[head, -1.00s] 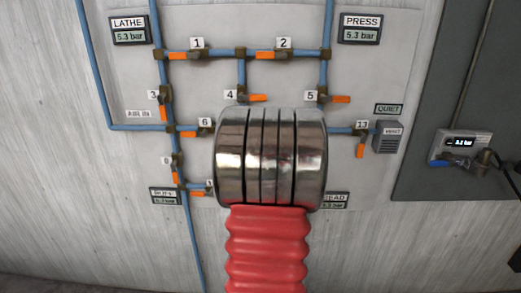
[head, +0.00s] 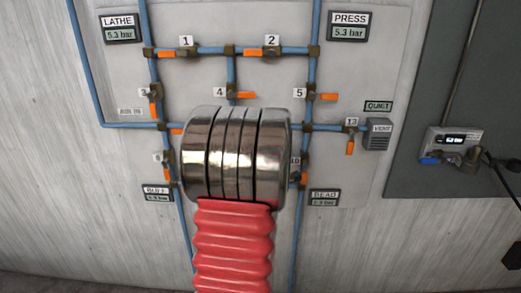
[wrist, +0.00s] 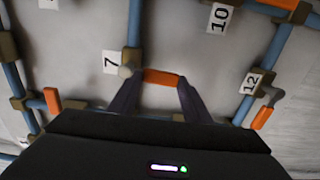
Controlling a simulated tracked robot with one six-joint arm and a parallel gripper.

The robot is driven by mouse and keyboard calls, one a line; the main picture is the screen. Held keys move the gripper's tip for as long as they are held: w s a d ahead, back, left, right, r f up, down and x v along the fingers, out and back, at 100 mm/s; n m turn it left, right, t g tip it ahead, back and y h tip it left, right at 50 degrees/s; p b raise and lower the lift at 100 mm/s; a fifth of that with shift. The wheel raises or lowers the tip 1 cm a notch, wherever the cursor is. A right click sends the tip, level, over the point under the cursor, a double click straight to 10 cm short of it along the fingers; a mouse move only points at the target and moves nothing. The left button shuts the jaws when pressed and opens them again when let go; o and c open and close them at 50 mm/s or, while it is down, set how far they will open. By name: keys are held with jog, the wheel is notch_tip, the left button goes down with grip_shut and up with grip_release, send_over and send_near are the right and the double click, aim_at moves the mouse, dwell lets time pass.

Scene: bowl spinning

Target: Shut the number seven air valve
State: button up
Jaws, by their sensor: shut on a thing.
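The number seven air valve has a white tag (wrist: 110,62) marked 7 and a short orange handle (wrist: 161,76) in the wrist view. Its body (wrist: 130,60) sits on a vertical blue pipe, and the handle points right, across that pipe. My gripper (wrist: 158,86) is shut on the handle, with one dark finger near each end of it. In the head view my silver arm end and red sleeve hide this valve and the gripper.
The head view shows the LATHE display (head: 121,28) and PRESS display (head: 348,26) at 5.3 bar, and a vent (head: 378,134).

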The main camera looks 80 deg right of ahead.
jog(key=shift+a+f, duration=0.1)
jog(key=shift+f, duration=0.25)
jog(key=o, duration=1.1)
jog(key=shift+c, duration=0.2)
jog(key=o, duration=0.4)
jog(key=shift+s+r, duration=0.1)
jog(key=shift+r, duration=0.05)
jog(key=shift+o, duration=0.3)
jog(key=shift+r, duration=0.1)
